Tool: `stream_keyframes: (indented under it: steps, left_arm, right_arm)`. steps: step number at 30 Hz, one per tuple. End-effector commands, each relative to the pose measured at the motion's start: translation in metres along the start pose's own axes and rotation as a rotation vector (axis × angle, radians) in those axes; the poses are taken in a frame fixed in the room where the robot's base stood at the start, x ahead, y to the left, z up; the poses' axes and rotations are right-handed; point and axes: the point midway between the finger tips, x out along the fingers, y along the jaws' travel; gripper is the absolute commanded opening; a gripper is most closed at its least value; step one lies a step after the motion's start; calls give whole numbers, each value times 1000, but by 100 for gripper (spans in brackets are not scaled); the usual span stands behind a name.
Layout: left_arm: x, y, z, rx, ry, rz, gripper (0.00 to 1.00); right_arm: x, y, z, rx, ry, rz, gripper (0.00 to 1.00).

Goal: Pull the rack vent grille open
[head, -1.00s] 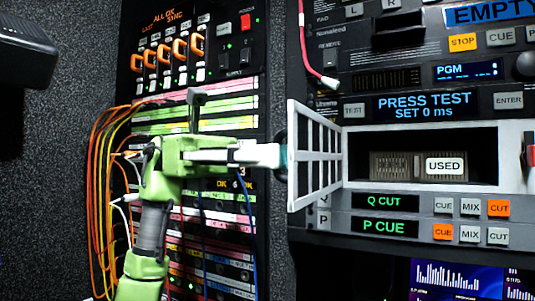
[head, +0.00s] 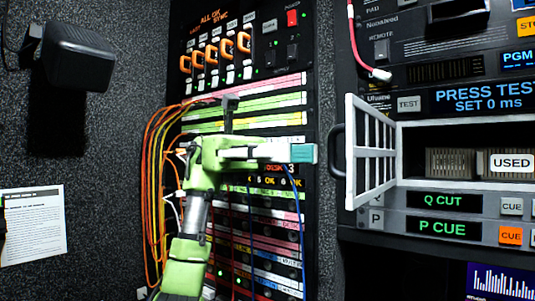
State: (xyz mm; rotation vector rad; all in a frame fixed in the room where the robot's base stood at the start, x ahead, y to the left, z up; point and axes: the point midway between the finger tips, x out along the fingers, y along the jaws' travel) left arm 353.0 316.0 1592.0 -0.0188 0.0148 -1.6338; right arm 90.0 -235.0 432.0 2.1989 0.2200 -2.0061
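The rack vent grille (head: 371,152) is a white barred panel, swung out on the right half of the head view. It stands open at an angle to the rack front, and the recess (head: 415,140) behind it is exposed. Its dark curved handle (head: 335,150) is on the grille's left, outer side. My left gripper (head: 304,153) points right with its teal fingertips just left of the handle, with a small gap between them. The fingers are seen side-on and overlap, so their opening is hidden. My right gripper is not in view.
A filter-like block labelled USED (head: 512,163) sits in the recess. Orange and yellow cables (head: 155,190) hang left of my arm before the patch panel. A red cable (head: 356,40) hangs above the grille. A dark speaker-like box (head: 78,52) is at upper left.

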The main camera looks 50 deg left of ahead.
Motion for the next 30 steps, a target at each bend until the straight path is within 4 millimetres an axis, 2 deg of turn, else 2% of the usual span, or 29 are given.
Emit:
stream_keyframes:
  steps: [1,6,12,30]
  left_arm:
    - [-10,0,1,-1,-4,2,23]
    - [-36,0,1,0,-4,0,23]
    - [-53,2,0,0,-2,1,23]
    - [-58,2,0,-1,0,0,23]
  right_arm:
    - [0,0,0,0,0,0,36]
    - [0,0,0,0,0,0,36]
    - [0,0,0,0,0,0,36]
    - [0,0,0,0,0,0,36]
